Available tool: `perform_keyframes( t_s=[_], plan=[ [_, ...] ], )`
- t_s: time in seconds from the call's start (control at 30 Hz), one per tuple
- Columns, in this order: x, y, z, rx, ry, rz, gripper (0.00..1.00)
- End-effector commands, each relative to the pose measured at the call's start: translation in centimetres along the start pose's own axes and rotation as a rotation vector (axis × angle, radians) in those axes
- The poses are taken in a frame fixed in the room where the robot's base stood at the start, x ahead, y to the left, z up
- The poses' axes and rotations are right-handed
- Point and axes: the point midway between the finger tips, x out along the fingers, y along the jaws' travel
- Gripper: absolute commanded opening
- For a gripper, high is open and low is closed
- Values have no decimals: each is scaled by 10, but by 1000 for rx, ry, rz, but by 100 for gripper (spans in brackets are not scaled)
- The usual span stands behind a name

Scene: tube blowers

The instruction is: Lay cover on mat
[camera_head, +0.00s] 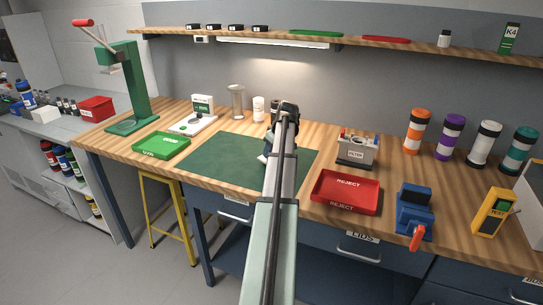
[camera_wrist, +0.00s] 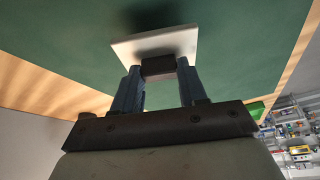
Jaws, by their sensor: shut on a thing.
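The green mat (camera_head: 222,161) lies flat on the wooden bench; its surface fills much of the wrist view (camera_wrist: 60,45). The cover (camera_wrist: 185,42) is a pale square plate with a dark block-shaped knob. My gripper (camera_wrist: 158,78) is shut on that knob, one finger on each side. The plate faces the mat, with a dark shadow close around it; I cannot tell whether it touches. In the head view my gripper (camera_head: 268,150) is over the right part of the mat, and my arm hides most of the cover.
A green tray (camera_head: 161,145) and a scale (camera_head: 194,122) stand left of the mat. A red reject tray (camera_head: 345,192), a grey organizer (camera_head: 356,152) and a blue vise (camera_head: 413,209) stand to the right. The mat's left part is clear.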

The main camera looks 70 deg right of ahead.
Motion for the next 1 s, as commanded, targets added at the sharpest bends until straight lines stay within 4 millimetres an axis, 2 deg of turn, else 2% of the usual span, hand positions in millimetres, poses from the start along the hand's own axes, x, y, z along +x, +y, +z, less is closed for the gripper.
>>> perform_keyframes(
  t_s=[0.1, 0.2, 0.57, 0.6, 0.83, 1.0],
  plan=[
    [15, -1, 7, 1, -1, -2, 9],
    [21, 0, 9, 1, 0, 0, 9],
    [24, 0, 10, 1, 0, -1, 9],
    [24, 0, 10, 1, -1, -1, 44],
    [24, 0, 10, 1, -1, -1, 66],
    [24, 0, 10, 1, -1, -1, 67]
  ],
)
